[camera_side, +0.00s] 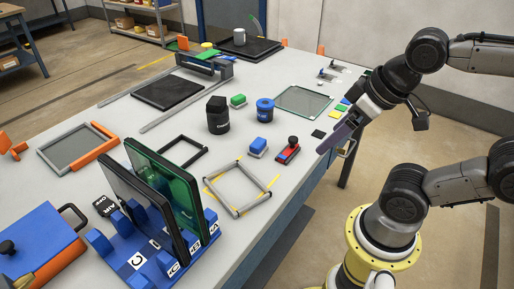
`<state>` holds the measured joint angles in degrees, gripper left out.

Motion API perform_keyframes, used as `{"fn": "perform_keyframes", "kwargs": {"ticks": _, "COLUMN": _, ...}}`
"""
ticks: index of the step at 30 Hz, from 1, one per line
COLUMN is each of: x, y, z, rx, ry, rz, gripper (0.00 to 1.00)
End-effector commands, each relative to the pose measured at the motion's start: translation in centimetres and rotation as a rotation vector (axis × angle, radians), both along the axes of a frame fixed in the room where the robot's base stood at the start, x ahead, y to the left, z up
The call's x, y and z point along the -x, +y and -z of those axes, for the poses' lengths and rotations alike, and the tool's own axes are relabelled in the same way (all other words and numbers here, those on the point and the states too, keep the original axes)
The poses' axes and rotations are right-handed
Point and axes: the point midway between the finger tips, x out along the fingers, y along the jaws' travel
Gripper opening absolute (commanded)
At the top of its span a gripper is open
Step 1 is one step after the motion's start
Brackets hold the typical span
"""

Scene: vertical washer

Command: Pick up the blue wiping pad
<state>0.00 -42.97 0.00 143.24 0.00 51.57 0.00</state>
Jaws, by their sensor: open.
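The blue wiping pad (258,146) appears to be the small blue block with a pale underside, lying on the light table near the middle. It is just left of a red tool with a black knob (288,152). My gripper (325,148) is at the table's right edge, to the right of the pad and clearly apart from it. The gripper is open, and I see nothing held in it. The fingertips are small and seen from the side, so the gap between them is hard to make out.
A green block (237,100), black jar (217,118) and blue round container (265,108) stand behind the pad. A grey square frame (238,188) lies in front. A blue rack (135,262) holds upright dark panels at front left. A glass plate (303,102) lies behind right.

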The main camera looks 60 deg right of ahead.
Motion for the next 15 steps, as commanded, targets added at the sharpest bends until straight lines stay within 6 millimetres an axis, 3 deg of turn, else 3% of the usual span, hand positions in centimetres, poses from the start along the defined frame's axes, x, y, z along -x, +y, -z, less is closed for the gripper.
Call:
{"fn": "perform_keyframes", "kwargs": {"ticks": 9, "x": 0.1, "y": 0.0, "z": 0.0, "rx": -0.044, "ry": 0.006, "rz": 0.082, "gripper": 0.91}}
{"fn": "perform_keyframes", "kwargs": {"ticks": 15, "x": -1.9, "y": -0.1, "z": -2.9, "rx": -0.179, "ry": -0.017, "rz": 0.331, "gripper": 0.91}}
